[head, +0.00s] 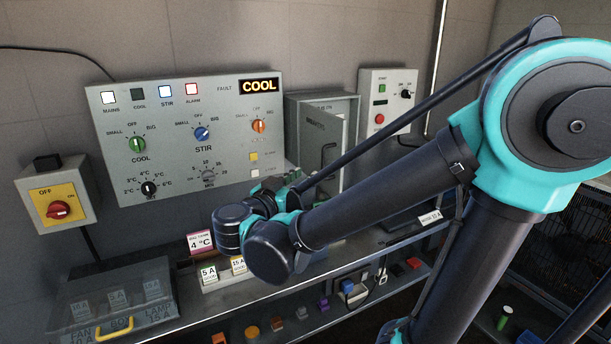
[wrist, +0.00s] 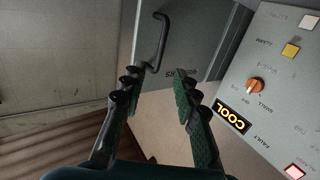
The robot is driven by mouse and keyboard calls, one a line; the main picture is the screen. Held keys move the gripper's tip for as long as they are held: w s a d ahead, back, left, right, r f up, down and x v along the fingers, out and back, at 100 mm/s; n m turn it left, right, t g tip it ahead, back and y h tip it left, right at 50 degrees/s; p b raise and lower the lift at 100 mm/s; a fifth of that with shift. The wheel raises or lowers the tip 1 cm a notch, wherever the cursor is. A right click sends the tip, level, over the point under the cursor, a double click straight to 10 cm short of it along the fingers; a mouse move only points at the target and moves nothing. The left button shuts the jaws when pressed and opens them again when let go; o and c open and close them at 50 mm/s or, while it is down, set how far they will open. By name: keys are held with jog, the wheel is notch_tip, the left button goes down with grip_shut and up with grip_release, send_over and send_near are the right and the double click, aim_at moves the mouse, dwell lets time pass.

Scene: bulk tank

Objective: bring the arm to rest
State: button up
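My arm reaches from the right across the head view, with its wrist in front of the shelf below the control panel (head: 190,140). My gripper (wrist: 155,85) shows in the wrist view with its two fingers spread apart and nothing between them. In the head view the fingers are mostly hidden behind my wrist. Beyond the fingertips in the wrist view is a grey cabinet door with a dark handle (wrist: 160,40). The control panel also shows there (wrist: 275,90), its COOL display lit. The fingers look apart from both, though the exact gap cannot be told.
A grey cabinet (head: 322,120) with its door ajar stands right of the panel. A red main switch (head: 58,210) is at the left. Fuse blocks (head: 209,274) stand on the shelf near my wrist. A clear-lidded box (head: 115,300) is at lower left.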

jog(key=w+a+r+n+t+y, duration=0.4)
jog(key=w+r+n+t+y, duration=0.25)
jog(key=y, duration=0.45)
notch_tip(320, 180, down, 14)
jog(key=n+g+y, duration=0.5)
jog(key=g+y, duration=0.1)
jog(key=g, duration=0.1)
jog(key=s+d+f+m+g+h, duration=0.5)
jog(key=s+d+f+g, duration=0.5)
jog(key=s+d+f, duration=0.7)
notch_tip(320, 180, down, 4)
jog(key=shift+s+d+f+h, duration=0.1)
jog(key=shift+s+d+h, duration=0.2)
jog(key=shift+d+h, duration=0.75)
